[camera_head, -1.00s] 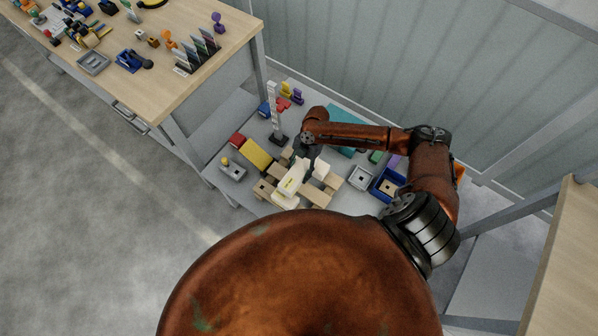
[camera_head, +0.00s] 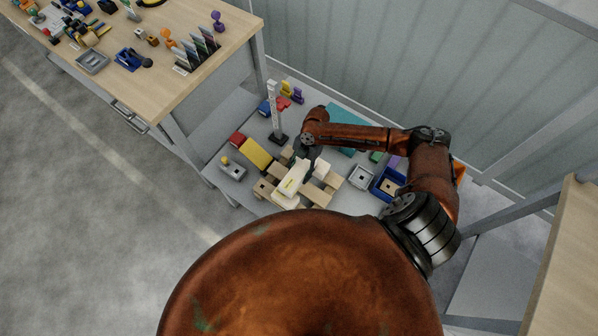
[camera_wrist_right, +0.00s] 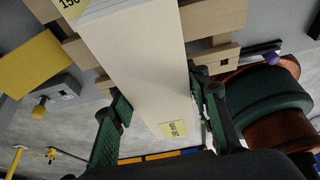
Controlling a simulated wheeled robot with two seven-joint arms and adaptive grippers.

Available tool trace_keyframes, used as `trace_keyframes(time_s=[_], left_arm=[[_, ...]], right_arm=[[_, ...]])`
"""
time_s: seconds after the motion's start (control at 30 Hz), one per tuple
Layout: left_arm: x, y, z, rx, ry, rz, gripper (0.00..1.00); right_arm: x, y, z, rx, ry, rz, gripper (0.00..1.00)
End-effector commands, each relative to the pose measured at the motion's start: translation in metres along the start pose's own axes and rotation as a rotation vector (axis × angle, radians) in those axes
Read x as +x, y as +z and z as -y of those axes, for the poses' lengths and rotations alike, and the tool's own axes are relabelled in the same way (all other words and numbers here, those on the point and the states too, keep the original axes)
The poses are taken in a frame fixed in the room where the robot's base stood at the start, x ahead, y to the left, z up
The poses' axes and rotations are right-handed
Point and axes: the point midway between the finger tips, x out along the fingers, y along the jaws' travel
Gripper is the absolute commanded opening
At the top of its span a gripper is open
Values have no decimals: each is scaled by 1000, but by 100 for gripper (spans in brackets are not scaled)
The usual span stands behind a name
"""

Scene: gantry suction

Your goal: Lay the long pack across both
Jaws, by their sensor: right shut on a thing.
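My right gripper (camera_head: 307,168) is over the wooden pieces on the low grey shelf. It is shut on the long pack, a pale cream block with a yellow label. In the right wrist view the long pack (camera_wrist_right: 140,60) runs away between the two green-padded fingers of the gripper (camera_wrist_right: 160,112). In the head view the gripper covers the pack's middle. Tan wooden beams (camera_head: 331,180) lie beneath and around it; a yellow label reading "150" shows beside its far end. I cannot tell whether the pack touches the beams. My left gripper is not in view.
A yellow block (camera_head: 256,154) and a grey fixture (camera_head: 232,168) lie left of the beams. A white upright post (camera_head: 275,110) stands behind. A grey tray (camera_head: 361,176) and a blue bin (camera_head: 387,185) are to the right. A cluttered wooden table (camera_head: 150,95) stands at upper left.

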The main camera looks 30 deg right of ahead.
Motion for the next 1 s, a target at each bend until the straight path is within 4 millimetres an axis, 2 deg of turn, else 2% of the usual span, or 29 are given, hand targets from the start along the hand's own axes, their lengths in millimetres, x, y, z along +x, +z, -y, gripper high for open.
trace_keyframes(time_s=[0.33,0.37,0.63,0.87,1.0], left_arm=[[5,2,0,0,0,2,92],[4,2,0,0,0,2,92],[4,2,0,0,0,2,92],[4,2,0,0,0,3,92],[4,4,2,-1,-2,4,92]], right_arm=[[8,3,-1,-1,1,-1,3],[7,3,-1,-1,2,0,44],[7,3,0,0,1,0,63],[8,3,1,1,-1,0,63],[2,4,0,1,-1,1,63]])
